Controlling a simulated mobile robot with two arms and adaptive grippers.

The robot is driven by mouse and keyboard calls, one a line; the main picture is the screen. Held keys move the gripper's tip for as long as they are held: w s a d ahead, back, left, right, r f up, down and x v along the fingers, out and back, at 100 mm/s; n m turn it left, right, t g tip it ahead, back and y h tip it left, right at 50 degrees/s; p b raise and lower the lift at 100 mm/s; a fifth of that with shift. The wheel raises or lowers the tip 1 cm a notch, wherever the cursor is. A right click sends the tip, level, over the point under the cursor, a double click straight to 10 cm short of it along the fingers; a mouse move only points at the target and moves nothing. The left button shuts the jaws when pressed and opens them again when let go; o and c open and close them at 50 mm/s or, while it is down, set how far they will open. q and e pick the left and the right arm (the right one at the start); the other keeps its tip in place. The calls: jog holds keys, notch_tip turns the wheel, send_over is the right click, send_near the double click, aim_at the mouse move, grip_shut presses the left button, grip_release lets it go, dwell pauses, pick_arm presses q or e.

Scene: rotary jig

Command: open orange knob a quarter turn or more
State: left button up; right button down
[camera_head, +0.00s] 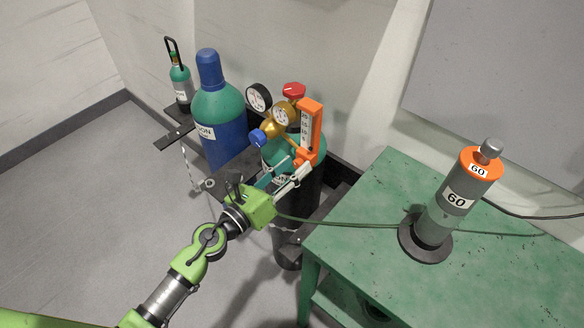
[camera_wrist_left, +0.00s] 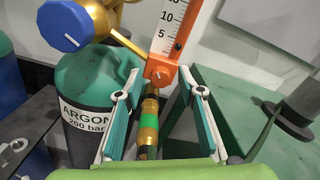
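The orange flowmeter (camera_head: 310,128) stands upright on the brass regulator of the argon cylinder (camera_head: 285,190). In the left wrist view, its orange lower end (camera_wrist_left: 160,72), with a round face, sits below the white scale. I take this for the orange knob, though I cannot clearly separate it from the body. My left gripper (camera_head: 295,167) reaches up to it from below. In the left wrist view its fingers (camera_wrist_left: 160,78) are open, one on each side of the orange end, with small visible gaps. A brass and green fitting hangs between the fingers. My right gripper is not in view.
A blue knob (camera_head: 257,138), two gauges and a red cap (camera_head: 293,90) crowd the regulator. A blue-green cylinder (camera_head: 219,115) stands left. The green table (camera_head: 375,195) at right bears a grey cylinder (camera_head: 447,205) marked 60. A green hose (camera_head: 350,224) crosses beside my left gripper.

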pick_arm(q)
jog(key=shift+s, duration=0.1)
jog(key=v, duration=1.2)
